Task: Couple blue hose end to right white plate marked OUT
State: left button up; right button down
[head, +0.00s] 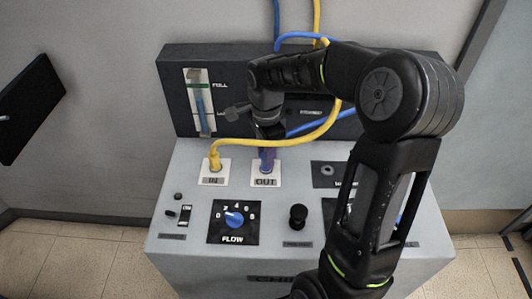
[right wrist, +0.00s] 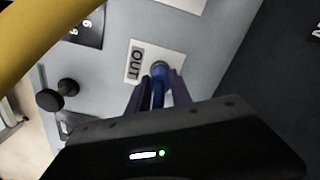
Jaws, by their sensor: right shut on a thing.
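The white OUT plate (head: 265,181) is on the grey machine's top, right of the IN plate. It also shows in the right wrist view (right wrist: 137,64). My right gripper (head: 267,156) points down over the OUT plate. In the right wrist view, its fingers (right wrist: 157,92) are shut on the blue hose end (right wrist: 158,75), one on each side. The hose end stands at the round port on the plate and appears to touch it. The fingers hide how deep it sits. The blue hose (head: 308,127) runs behind my right arm. My left gripper is not in view.
A yellow hose (head: 290,143) runs to the IN plate (head: 213,180) and passes close to my right gripper. A blue FLOW knob (head: 234,217) and a black knob (head: 298,213) stand in front. A dark upright panel (head: 175,85) with a gauge is behind.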

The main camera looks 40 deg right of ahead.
jog(key=shift+f, duration=0.2)
dwell(0.5)
jog(key=c, duration=1.1)
grip_release()
notch_tip(320, 180, up, 8)
jog(key=shift+f+b, duration=0.1)
jog(key=shift+b, duration=0.2)
